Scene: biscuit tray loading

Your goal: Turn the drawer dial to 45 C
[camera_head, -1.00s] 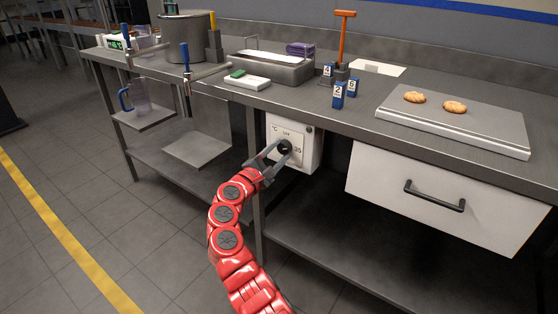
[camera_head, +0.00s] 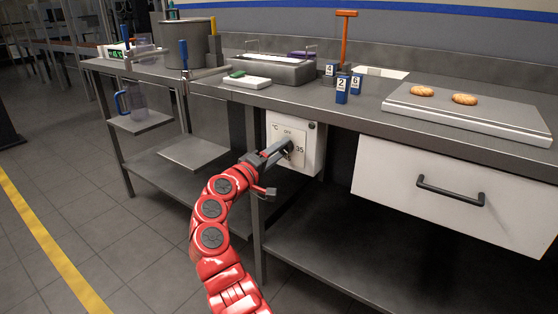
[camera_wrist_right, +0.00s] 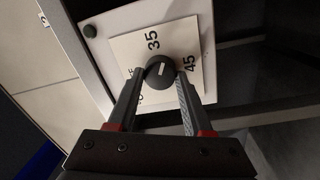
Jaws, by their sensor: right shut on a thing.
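The dial (camera_wrist_right: 157,82) is a round dark knob with a white mark on a white square plate in the right wrist view. The numbers 35 and 45 are printed around it. In the head view, its white control box (camera_head: 312,152) hangs under the bench edge, left of the drawer, and the dial is largely hidden by my fingers. My right gripper (camera_head: 287,149) is shut on the dial, one finger on each side; it also shows in the wrist view (camera_wrist_right: 158,84). I cannot tell the exact number the mark points at. My left gripper is not in view.
The white drawer (camera_head: 455,192) with a dark handle (camera_head: 450,191) is shut, right of the box. A bench leg (camera_head: 257,225) stands close by my right arm. A tray (camera_head: 465,112) with two biscuits and blue numbered blocks (camera_head: 342,92) are on the bench above.

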